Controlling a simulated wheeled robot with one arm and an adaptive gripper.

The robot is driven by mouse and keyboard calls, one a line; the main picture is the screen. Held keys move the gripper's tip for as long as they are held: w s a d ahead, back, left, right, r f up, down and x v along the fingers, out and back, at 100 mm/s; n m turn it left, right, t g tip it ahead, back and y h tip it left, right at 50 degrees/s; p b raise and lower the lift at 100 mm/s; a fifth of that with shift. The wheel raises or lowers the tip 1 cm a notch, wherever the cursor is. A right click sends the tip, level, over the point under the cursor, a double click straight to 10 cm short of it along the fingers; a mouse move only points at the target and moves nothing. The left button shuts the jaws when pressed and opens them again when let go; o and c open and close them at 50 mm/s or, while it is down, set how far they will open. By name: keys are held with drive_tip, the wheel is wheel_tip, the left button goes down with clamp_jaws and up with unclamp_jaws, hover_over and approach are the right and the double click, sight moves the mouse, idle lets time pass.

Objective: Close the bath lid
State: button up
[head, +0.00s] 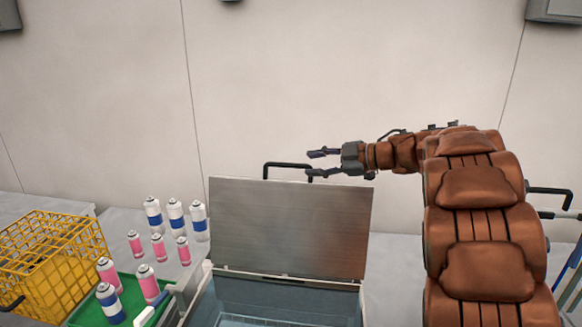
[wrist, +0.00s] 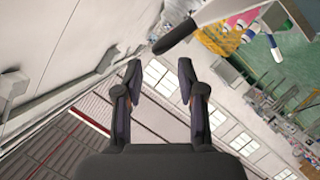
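The bath lid (head: 290,228) is a grey metal panel standing open, nearly upright, at the back of the bath (head: 270,300). A black handle (head: 288,166) sticks up from its top edge. My gripper (head: 318,162) is at the lid's top edge, close to the right end of the handle; I cannot tell whether it touches. Its fingers are apart and point left. In the wrist view my gripper (wrist: 158,75) has nothing between its fingertips, and a dark bar, likely the handle (wrist: 175,37), shows just beyond them.
Left of the bath, several white-and-blue cans (head: 176,216) and pink cans (head: 146,282) stand on the counter and in a green tray (head: 88,312). A yellow crate (head: 52,262) is at the far left. A plain wall (head: 300,80) rises behind the lid.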

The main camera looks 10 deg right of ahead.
sight(297, 166)
drive_tip(key=shift+p+x, duration=0.95)
drive_tip(key=shift+x, duration=2.85)
clamp_jaws()
